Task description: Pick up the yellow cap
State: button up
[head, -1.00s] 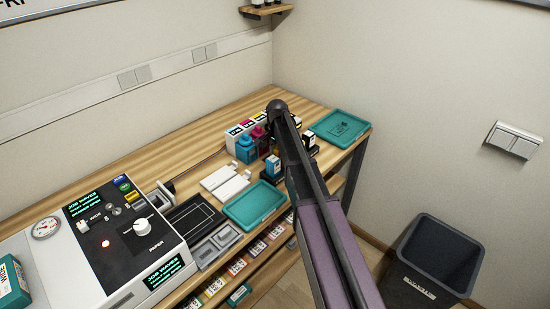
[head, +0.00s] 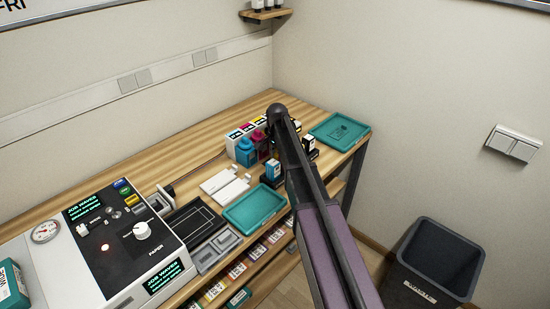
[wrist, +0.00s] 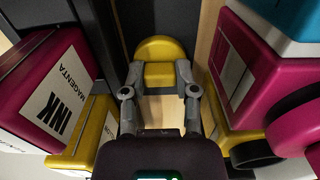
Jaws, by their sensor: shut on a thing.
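The yellow cap (wrist: 160,48) shows in the wrist view at the upper middle, a rounded yellow piece with a flat front face. My gripper (wrist: 160,78) is shut on it, one finger at each side. In the head view my dark arm covers the gripper and the cap, so neither shows there. Whether the cap is clear of what lies under it cannot be told.
In the wrist view a magenta ink box (wrist: 50,88) stands close on the left and a magenta block (wrist: 245,68) close on the right. In the head view a cyan bottle (head: 245,153), a front teal tray (head: 232,218) and a back teal tray (head: 318,133) are on the bench.

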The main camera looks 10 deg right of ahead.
jog(key=shift+r, duration=0.15)
notch_tip(320, 180, up, 10)
jog(key=p, duration=1)
dwell(0.6)
